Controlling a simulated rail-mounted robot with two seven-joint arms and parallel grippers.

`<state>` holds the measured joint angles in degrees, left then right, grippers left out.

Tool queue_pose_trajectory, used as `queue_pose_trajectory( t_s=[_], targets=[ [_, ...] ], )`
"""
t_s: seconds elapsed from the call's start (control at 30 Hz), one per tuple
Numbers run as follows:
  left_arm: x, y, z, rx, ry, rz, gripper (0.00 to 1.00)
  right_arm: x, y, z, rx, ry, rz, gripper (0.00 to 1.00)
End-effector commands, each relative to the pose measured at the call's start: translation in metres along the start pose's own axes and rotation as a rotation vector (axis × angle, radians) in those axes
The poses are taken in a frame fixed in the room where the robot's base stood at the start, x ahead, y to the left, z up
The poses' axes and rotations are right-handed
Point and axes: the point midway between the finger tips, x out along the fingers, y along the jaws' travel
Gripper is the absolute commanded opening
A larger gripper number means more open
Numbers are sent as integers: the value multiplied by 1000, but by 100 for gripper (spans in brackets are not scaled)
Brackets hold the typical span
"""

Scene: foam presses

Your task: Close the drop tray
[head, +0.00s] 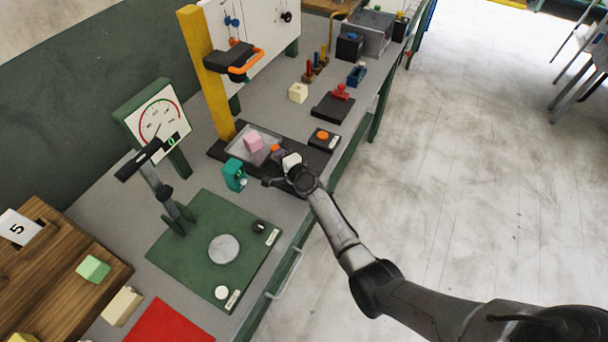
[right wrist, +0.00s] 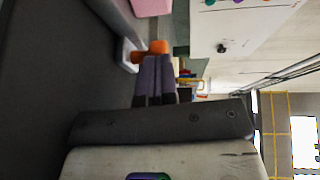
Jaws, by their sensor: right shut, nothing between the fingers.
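The drop tray (head: 239,149) is a shallow pale, see-through tray on the black base at the foot of the yellow column. A pink block (head: 254,142) sits in it; the block also shows at the top of the right wrist view (right wrist: 152,6). A small orange handle (right wrist: 151,46) is at the tray's front edge. My right gripper (right wrist: 154,62) is shut and empty, its fingertips close to the orange handle. I cannot tell whether they touch it. In the head view my right gripper (head: 279,156) and wrist partly hide the tray's front. My left gripper is not in view.
A teal device (head: 234,175) stands just left of my right gripper. An orange button box (head: 322,138) is close on its right. The yellow column (head: 206,75) carries an orange-handled press head (head: 232,58) above. The green plate (head: 190,258) lies nearer. Open floor lies right.

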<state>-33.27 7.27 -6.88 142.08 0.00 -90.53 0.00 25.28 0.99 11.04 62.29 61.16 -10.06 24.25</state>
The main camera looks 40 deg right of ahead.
Motion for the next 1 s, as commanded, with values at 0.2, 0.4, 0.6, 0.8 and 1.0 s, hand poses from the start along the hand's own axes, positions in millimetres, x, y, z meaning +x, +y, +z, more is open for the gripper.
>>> queue_pose_trajectory(
  t_s=[0.2,0.4,0.6,0.8,1.0],
  targets=[
    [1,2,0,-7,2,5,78,3,1,-10,2,18,2,0],
    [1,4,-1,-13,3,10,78,3,2,-10,2,19,5,0],
    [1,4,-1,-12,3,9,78,2,4,-10,3,18,7,0],
    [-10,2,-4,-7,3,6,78,-12,1,-7,2,12,8,0],
    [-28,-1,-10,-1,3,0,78,-46,-1,-2,0,2,5,0]
  ],
)
